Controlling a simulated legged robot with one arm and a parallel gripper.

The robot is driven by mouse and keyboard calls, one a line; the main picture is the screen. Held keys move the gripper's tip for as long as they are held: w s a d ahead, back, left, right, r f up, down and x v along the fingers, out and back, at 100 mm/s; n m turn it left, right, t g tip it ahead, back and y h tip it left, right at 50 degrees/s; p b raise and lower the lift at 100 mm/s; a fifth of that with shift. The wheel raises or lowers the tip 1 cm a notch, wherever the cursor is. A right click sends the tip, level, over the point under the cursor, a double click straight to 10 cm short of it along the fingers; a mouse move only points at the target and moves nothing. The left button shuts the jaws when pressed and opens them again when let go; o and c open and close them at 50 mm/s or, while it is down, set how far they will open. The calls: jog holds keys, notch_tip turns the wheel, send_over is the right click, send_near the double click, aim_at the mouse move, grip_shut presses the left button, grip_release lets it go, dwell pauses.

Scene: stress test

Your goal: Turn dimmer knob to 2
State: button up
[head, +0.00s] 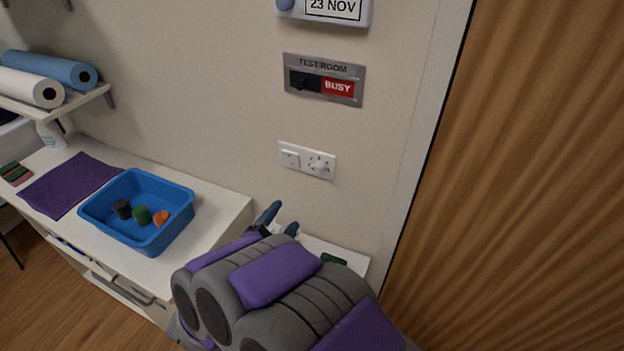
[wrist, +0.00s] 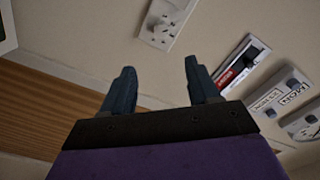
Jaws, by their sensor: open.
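The dimmer knob (head: 318,165) is a small round white knob on the right half of a white wall plate (head: 307,160), beside a rocker switch (head: 289,158). In the wrist view the plate (wrist: 168,22) is at the top, with the knob (wrist: 160,30) on it, beyond my fingertips. My gripper (wrist: 157,80) is open and empty, its two dark blue fingers apart. In the head view my gripper (head: 281,220) is below and left of the plate, partly hidden by my arm. I cannot read any marks around the knob.
Above the plate is a "TEST ROOM" sign (head: 323,80) with a black slider and red BUSY field. A date box (head: 330,8) hangs higher. A wooden door (head: 510,190) is at right. A blue tray (head: 180,231) with small pieces stands on the white counter at left.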

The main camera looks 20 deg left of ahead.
aim_at(315, 172)
jog(key=w+b, duration=0.1)
jog(key=w, duration=0.4)
jog(key=w+d+b, duration=0.1)
jog(key=w, duration=1.1)
jog(key=shift+w+d+b, duration=0.15)
jog(key=shift+d+b, duration=0.05)
jog(key=shift+b, duration=0.2)
jog(key=c, duration=1)
